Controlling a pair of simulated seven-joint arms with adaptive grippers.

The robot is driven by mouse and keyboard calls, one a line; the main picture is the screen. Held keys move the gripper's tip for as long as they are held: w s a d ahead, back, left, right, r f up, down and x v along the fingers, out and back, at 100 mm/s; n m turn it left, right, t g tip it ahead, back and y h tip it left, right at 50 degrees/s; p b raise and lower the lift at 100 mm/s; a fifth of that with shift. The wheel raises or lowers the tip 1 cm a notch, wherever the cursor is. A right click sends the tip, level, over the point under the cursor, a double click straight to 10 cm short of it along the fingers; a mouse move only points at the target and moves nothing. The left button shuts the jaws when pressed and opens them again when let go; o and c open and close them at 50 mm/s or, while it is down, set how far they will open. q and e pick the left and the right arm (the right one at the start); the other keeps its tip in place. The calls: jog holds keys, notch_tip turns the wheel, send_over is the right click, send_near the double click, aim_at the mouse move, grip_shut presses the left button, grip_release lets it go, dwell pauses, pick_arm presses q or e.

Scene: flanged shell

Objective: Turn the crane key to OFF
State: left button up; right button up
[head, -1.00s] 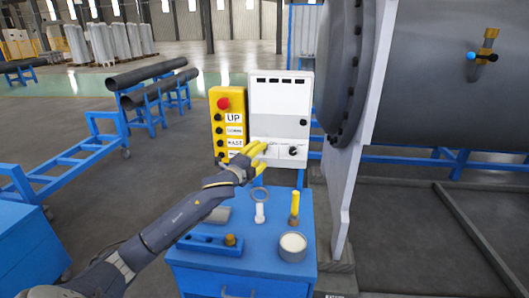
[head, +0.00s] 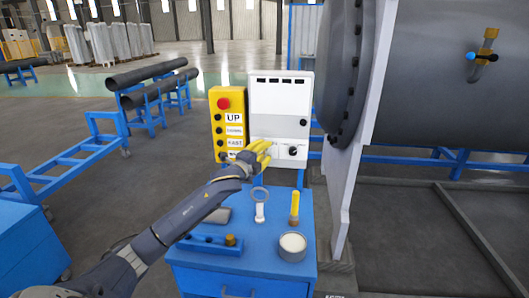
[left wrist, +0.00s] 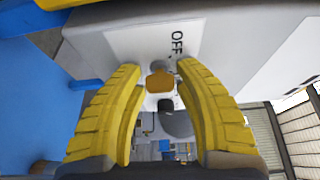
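The white control panel (head: 281,105) stands behind the blue cart, with a dark rotary knob (head: 293,151) low on its front. My left gripper (head: 267,150) is in front of the panel's lower part, left of that knob. In the left wrist view its two yellow fingers (left wrist: 161,70) are open. A small gold-brown piece (left wrist: 160,82), which looks like the key, shows between the fingertips, with gaps on both sides. Below it are a small black part and a grey rounded part (left wrist: 177,122). The word OFF (left wrist: 177,42) is printed above, on a pale plate. My right gripper is out of view.
A yellow button box (head: 228,125) with a red button stands left of the panel. The blue cart (head: 245,265) holds a ring, a white bolt, a yellow-handled tool and a round cup (head: 292,247). A large flanged grey shell (head: 435,75) fills the right.

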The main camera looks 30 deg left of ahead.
pick_arm(q)
grip_shut()
dwell(0.5)
jog(key=n+t, duration=0.1)
jog(key=n, duration=0.3)
jog(key=shift+f, duration=0.1)
jog(key=n+t+y, duration=0.1)
jog(key=n, duration=0.1)
jog(key=n+y, duration=0.1)
jog(key=n, duration=0.2)
jog(key=shift+t, duration=0.4)
jog(key=shift+n, duration=0.4)
jog(key=shift+o, duration=2.4)
grip_release()
